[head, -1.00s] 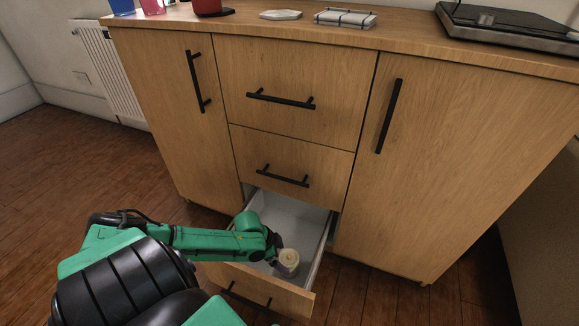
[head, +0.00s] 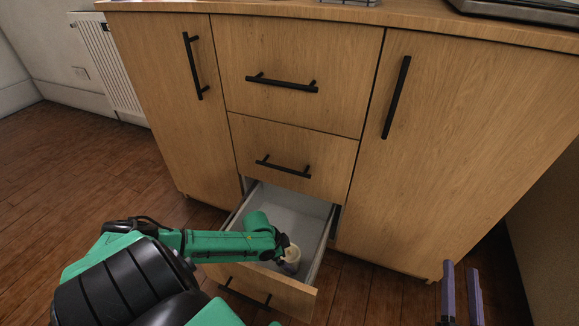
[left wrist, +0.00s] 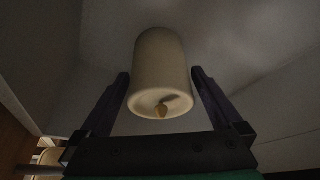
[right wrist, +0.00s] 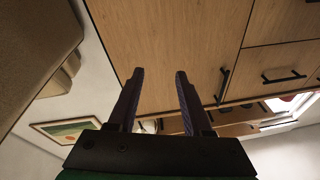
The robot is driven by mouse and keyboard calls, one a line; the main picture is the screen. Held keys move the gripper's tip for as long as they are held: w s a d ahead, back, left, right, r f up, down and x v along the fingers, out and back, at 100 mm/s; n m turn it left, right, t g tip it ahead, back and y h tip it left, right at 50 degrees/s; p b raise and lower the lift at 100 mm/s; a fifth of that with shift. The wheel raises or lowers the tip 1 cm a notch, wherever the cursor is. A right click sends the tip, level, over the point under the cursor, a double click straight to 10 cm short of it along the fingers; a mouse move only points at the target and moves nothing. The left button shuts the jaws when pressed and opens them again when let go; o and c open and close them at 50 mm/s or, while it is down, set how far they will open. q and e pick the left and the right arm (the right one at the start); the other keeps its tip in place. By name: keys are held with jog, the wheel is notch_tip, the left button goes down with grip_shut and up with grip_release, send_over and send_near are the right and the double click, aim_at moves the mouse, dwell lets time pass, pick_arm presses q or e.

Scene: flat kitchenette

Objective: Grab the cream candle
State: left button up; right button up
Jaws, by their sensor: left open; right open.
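The cream candle (head: 292,256) stands in the open bottom drawer (head: 309,215), near its front right. In the left wrist view the candle (left wrist: 162,75) lies between the two open fingers of my left gripper (left wrist: 163,95), with a gap on each side. In the head view the left gripper (head: 284,250) reaches down into the drawer at the candle, and its fingers are mostly hidden by the arm. My right gripper (head: 461,290) is open and empty at the lower right, in front of the cabinet. It also shows in the right wrist view (right wrist: 158,95).
The drawer front (head: 262,288) sticks out from the wooden cabinet (head: 440,130). The drawers above it and the side doors are closed, with black bar handles. The wooden floor (head: 60,180) is clear to the left.

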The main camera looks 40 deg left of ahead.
pick_arm(q)
jog(key=shift+b+x, duration=0.55)
jog(key=shift+x, duration=0.3)
jog(key=shift+r, duration=0.1)
jog(key=c, duration=1.5)
pick_arm(e)
notch_tip(320, 180, up, 12)
jog(key=w+d+n+t+y, duration=0.1)
jog(key=t, duration=0.3)
jog(key=shift+w+d+r, duration=0.15)
jog(key=shift+d+r, duration=0.05)
jog(key=shift+r, duration=0.05)
